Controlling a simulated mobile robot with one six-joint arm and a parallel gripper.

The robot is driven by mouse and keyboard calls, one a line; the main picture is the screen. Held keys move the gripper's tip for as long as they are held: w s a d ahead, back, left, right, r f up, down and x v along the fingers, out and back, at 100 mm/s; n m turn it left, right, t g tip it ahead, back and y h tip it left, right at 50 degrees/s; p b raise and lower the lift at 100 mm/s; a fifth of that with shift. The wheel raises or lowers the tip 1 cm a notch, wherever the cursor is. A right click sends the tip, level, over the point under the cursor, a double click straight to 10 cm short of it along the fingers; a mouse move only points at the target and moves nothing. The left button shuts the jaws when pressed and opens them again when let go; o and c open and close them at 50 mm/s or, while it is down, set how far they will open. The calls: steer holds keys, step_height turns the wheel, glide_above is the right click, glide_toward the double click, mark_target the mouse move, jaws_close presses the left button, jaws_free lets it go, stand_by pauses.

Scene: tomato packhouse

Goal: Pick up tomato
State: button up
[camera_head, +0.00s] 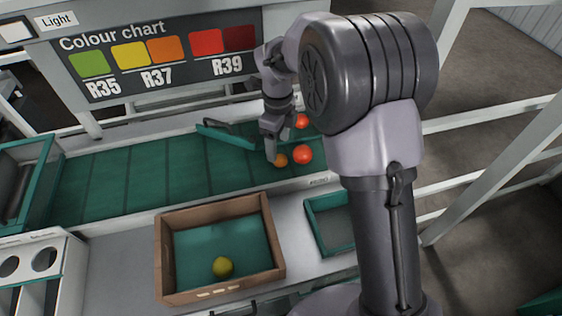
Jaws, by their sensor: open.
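An orange tomato (281,160) lies on the green belt (150,180), right below my gripper (272,155). My gripper points down with its fingertips beside this tomato; whether they touch it I cannot tell. The jaws are open, and part of them is hard to make out at this size. A larger red-orange tomato (303,154) lies just right of the orange one. Another red tomato (302,121) lies farther back, partly hidden by my arm. A yellow tomato (222,267) lies in a brown box with a green lining (162,262).
A green diverter bar (226,135) crosses the belt just left of my gripper. A small green-rimmed tray (312,226) stands right of the box. A colour chart (150,55) stands behind the belt. The belt's left part is clear.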

mark_target(280, 157)
steer(key=shift+f, duration=0.9)
steer(key=f+b, duration=0.1)
steer(key=f, duration=0.2)
steer(key=f+b, duration=0.1)
steer(key=f, duration=0.1)
steer(key=shift+w+d+b, duration=0.2)
steer(key=shift+d+b, duration=0.05)
steer(key=shift+b, duration=0.05)
steer(key=shift+r, duration=0.1)
steer(key=shift+c, duration=0.5)
steer(key=c, duration=0.9)
